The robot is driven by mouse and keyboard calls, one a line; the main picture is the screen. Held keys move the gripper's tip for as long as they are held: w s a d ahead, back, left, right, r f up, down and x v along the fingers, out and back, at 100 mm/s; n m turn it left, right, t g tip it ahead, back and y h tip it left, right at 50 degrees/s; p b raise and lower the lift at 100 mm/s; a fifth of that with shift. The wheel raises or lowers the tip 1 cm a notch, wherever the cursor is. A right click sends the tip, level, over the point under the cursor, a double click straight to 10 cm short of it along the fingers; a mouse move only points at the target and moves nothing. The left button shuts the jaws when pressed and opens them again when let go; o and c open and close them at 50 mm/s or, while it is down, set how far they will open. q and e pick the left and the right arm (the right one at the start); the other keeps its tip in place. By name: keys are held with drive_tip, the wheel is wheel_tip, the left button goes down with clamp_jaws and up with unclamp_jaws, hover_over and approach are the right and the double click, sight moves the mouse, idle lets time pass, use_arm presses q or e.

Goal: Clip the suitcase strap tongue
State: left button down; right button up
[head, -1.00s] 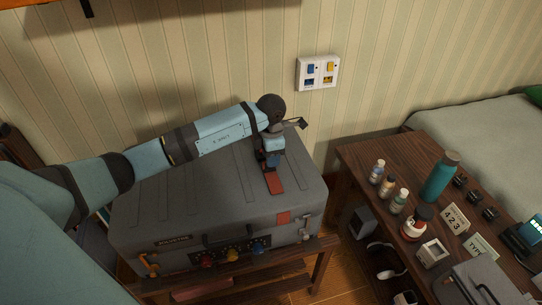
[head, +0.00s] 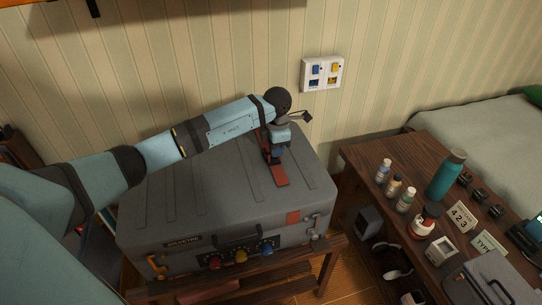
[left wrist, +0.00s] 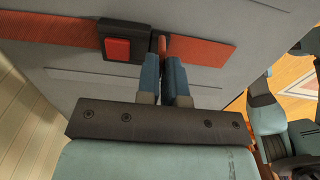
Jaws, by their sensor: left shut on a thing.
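The grey suitcase (head: 180,205) lies flat and closed on a wooden stand. A red strap (head: 280,176) runs across its lid at the right. In the left wrist view, a black buckle with a red button (left wrist: 118,48) sits on the left strap part. The strap tongue (left wrist: 162,45) is just right of the buckle, with its red strap (left wrist: 205,50) trailing right. My left gripper (head: 275,157) is over the lid, its fingers (left wrist: 164,66) shut on the tongue. The tongue's tip is close to the buckle's side; I cannot tell if it is inside.
A wall panel (head: 322,74) with switches is behind. The suitcase lid left of the strap is clear below my arm.

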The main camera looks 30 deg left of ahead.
sight(276, 159)
use_arm(q)
drive_tip(key=shift+w+a, duration=0.1)
drive_tip(key=shift+a, duration=0.1)
drive_tip(key=shift+r, duration=0.1)
drive_tip(key=c, duration=1.2)
unclamp_jaws()
drive_tip(key=shift+w, duration=0.1)
drive_tip(key=shift+c, duration=0.2)
wheel_tip(276, 159, up, 14)
drive_tip(key=p, duration=0.2)
drive_tip(key=shift+f, duration=0.2)
